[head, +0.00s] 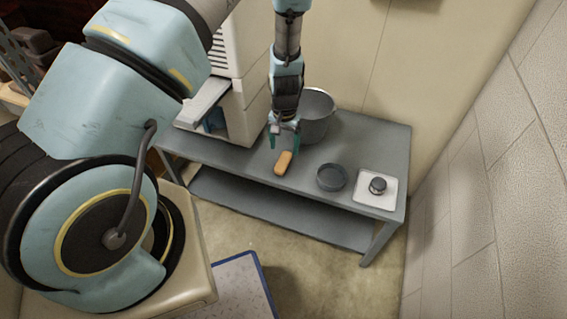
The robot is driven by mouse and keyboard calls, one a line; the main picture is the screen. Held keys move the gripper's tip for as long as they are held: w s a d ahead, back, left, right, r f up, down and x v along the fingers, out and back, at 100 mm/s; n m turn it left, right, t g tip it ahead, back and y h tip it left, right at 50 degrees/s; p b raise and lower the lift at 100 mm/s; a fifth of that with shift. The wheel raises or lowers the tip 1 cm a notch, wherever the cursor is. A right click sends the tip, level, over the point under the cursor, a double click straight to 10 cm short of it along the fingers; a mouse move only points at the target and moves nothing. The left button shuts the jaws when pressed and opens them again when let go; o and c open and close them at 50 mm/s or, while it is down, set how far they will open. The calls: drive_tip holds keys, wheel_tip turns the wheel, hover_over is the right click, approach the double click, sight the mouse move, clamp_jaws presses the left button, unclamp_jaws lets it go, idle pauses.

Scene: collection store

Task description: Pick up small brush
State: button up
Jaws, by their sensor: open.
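A small orange-brown oblong block (283,163), which looks like the small brush, lies on the grey table (230,169) near its front edge. No bristles can be made out. My gripper (283,141) points down over the table, just behind the brush in the picture. Its two teal fingers are spread apart with nothing seen between them. I cannot tell exactly how high the fingertips are above the table top.
A grey metal bucket (317,118) stands close behind and right of my gripper. A dark round dish (331,177) and a white plate (362,188) holding a dark-lidded jar (377,185) stand to the right. A cream drawer cabinet (243,115) stands left. A lower shelf (255,200) runs underneath.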

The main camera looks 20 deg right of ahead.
sight(284, 160)
drive_tip(key=shift+w+f+p, duration=0.2)
drive_tip(key=shift+f+p, duration=0.2)
drive_tip(key=shift+f, duration=2.95)
drive_tip(key=shift+c, duration=0.3)
clamp_jaws()
